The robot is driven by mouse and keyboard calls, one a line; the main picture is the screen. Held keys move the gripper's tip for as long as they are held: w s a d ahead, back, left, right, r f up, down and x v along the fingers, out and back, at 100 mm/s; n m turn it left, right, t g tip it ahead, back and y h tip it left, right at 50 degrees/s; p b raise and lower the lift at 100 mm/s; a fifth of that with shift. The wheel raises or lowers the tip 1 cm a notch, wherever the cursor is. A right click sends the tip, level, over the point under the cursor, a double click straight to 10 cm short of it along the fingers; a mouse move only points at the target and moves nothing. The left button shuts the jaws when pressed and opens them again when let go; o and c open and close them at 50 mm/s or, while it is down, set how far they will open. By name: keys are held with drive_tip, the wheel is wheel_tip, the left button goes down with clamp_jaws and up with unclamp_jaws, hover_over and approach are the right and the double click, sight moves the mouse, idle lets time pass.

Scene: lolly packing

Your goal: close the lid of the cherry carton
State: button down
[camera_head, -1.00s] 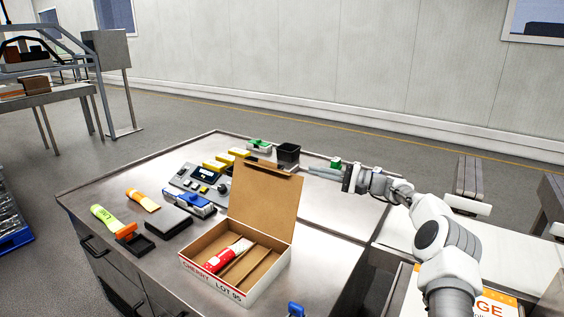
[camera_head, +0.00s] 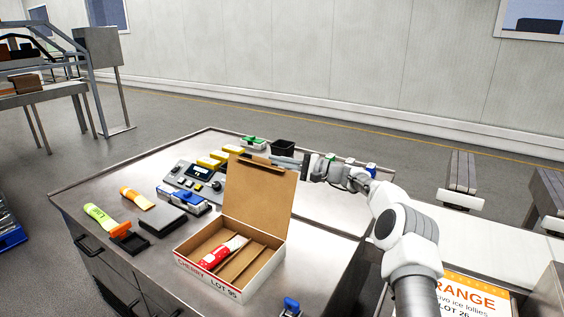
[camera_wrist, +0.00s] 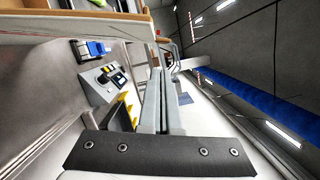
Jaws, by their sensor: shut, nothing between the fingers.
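The cherry carton (camera_head: 215,282) is an open cardboard box with a white outside marked CHERRY LOT 95, near the front of the steel table. Its brown lid (camera_head: 256,198) stands up from the far edge, leaning slightly back. A red-and-white lolly pack (camera_head: 222,252) lies in one side of the carton, beside a cardboard divider. My gripper (camera_head: 272,159) is shut and empty, its fingers at the lid's upper edge, seemingly just behind it. Whether they touch the lid I cannot tell. In the wrist view the shut fingers (camera_wrist: 165,72) point along the lid's edge (camera_wrist: 80,29).
A black bin (camera_head: 283,148) is behind the lid. An ORANGE carton (camera_head: 465,298) is at lower right.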

drive_tip(key=shift+s+a+r, duration=0.2)
drive_tip(key=shift+s+a, duration=0.1)
drive_tip(key=shift+s, duration=0.2)
drive_tip(key=shift+s+a+r, duration=0.2)
drive_tip(key=shift+s+a, duration=0.1)
drive_tip(key=shift+s, duration=0.2)
